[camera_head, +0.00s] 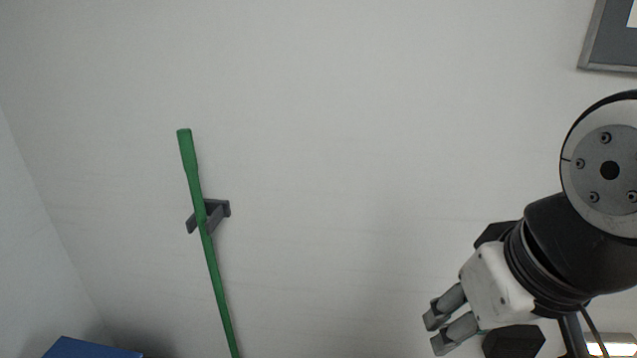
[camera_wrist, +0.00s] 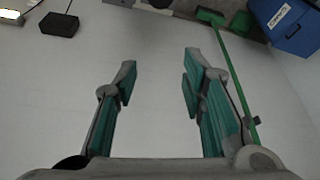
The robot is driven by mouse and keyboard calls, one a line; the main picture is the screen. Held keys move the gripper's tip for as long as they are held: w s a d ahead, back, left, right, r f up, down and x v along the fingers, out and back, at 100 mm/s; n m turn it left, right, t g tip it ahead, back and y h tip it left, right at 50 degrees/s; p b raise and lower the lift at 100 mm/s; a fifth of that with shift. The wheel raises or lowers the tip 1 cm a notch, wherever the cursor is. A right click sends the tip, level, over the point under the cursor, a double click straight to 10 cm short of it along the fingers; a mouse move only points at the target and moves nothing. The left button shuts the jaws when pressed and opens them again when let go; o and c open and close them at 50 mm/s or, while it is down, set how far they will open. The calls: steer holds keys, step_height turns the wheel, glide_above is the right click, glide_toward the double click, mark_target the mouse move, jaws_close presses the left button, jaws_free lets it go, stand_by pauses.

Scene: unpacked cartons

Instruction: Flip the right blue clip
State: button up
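No blue clip can be made out clearly in either view. A blue box (camera_wrist: 272,12) with a white label is at the top right of the wrist view, cut off by the edge. A blue surface (camera_head: 88,348) shows at the bottom left of the head view. My gripper (camera_head: 436,332) is at the lower right of the head view, well to the right of the blue surface. In the wrist view my gripper (camera_wrist: 160,70) has its two fingers wide apart with nothing between them.
A green pole (camera_head: 210,255) leans in a grey wall holder (camera_head: 218,210). In the wrist view the green pole (camera_wrist: 233,72) ends in a wide green head. A black box (camera_wrist: 60,24) is at the top left. A grey frame (camera_head: 608,45) hangs at the upper right. The middle wall is bare.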

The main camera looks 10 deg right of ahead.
steer(key=w+d+f+m+g+h+b, duration=0.1)
steer(key=w+d+f+m+b, duration=0.1)
steer(key=w+d+f+b, duration=0.7)
steer(key=w+d+f+m+g+h+b, duration=0.1)
steer(key=w+d+f+g+b, duration=0.1)
steer(key=w+d+f, duration=0.8)
steer(key=w+d+f+m+b, duration=0.1)
steer(key=w+d+f+b, duration=0.1)
steer(key=w+f, duration=0.35)
steer(key=w+d+f+b, duration=0.2)
steer(key=d+f, duration=0.1)
steer(key=f, duration=0.5)
steer(key=w+d+f+m+b, duration=0.1)
steer(key=w+d+f+b, duration=0.15)
steer(key=f, duration=0.45)
steer(key=s+d+f+b, duration=0.1)
steer(key=f+b, duration=0.3)
steer(key=f, duration=1.3)
steer(key=s+d+f+m+y+b, duration=0.1)
steer(key=d+f+b, duration=0.3)
steer(key=f, duration=1.4)
steer(key=s+d+f+m+g+y+b, duration=0.1)
steer(key=f+b, duration=0.4)
steer(key=f, duration=1.3)
steer(key=shift+s+d+f, duration=0.15)
steer(key=shift+s+d, duration=0.5)
steer(key=shift+d, duration=0.2)
